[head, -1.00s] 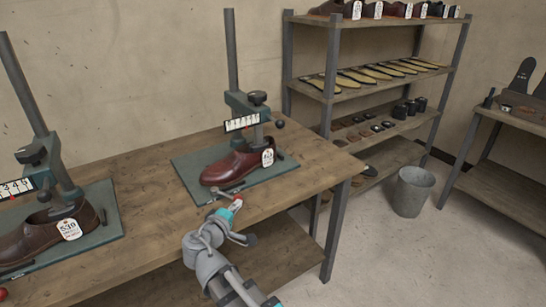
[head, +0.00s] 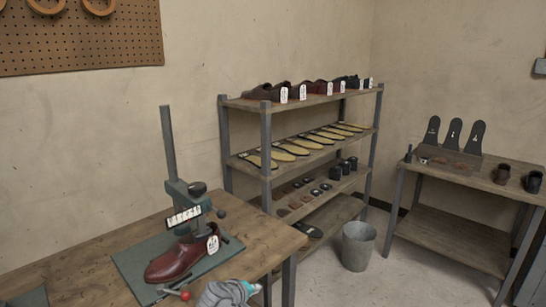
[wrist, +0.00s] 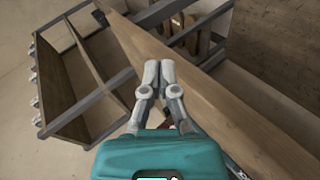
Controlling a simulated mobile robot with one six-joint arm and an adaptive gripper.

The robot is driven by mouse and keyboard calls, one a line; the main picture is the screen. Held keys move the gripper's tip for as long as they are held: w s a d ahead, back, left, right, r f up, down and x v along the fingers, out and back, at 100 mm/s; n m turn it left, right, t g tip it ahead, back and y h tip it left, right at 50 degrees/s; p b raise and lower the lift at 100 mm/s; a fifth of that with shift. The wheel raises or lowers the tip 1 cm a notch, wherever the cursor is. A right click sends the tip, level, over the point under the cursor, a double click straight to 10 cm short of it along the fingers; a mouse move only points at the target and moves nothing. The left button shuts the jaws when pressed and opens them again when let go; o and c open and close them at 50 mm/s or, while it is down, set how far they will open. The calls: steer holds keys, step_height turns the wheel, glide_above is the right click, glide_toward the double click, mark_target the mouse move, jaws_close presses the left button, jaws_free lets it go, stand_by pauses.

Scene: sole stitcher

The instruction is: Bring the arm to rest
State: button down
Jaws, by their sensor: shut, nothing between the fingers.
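My gripper (wrist: 159,72) is shut and empty in the wrist view, its two fingers together above the edge of the wooden workbench (wrist: 190,85). In the head view, part of my arm (head: 228,293) shows at the bottom edge, in front of the bench; the fingertips cannot be made out there. A stitching press (head: 180,195) stands on a green base plate on the workbench (head: 262,244), with a tagged brown-red shoe (head: 175,262) under it. A red-knobbed lever (head: 185,295) lies at the plate's front, close to my arm.
A shelf rack (head: 265,107) with shoes and insoles stands behind the bench. A grey bucket (head: 358,246) is on the floor beside it. A second table (head: 470,180) with sole shapes stands at the right. The floor between is clear.

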steer(key=s+d+r+m+g+y+p, duration=0.2)
steer(key=d+r+g+p, duration=0.1)
steer(key=d+p, duration=0.2)
steer(key=s+d+r+m+g+y+p, duration=0.2)
steer(key=d+p, duration=0.3)
steer(key=d, duration=0.4)
steer(key=s+d+r+m+g+y+p, duration=0.2)
steer(key=s+d+r+m+g+p, duration=0.1)
steer(key=d+p, duration=0.3)
steer(key=shift+s+d+r+m+g, duration=0.3)
steer(key=shift+d+r+m+g, duration=0.3)
steer(key=shift+d, duration=0.5)
steer(key=shift+f, duration=0.1)
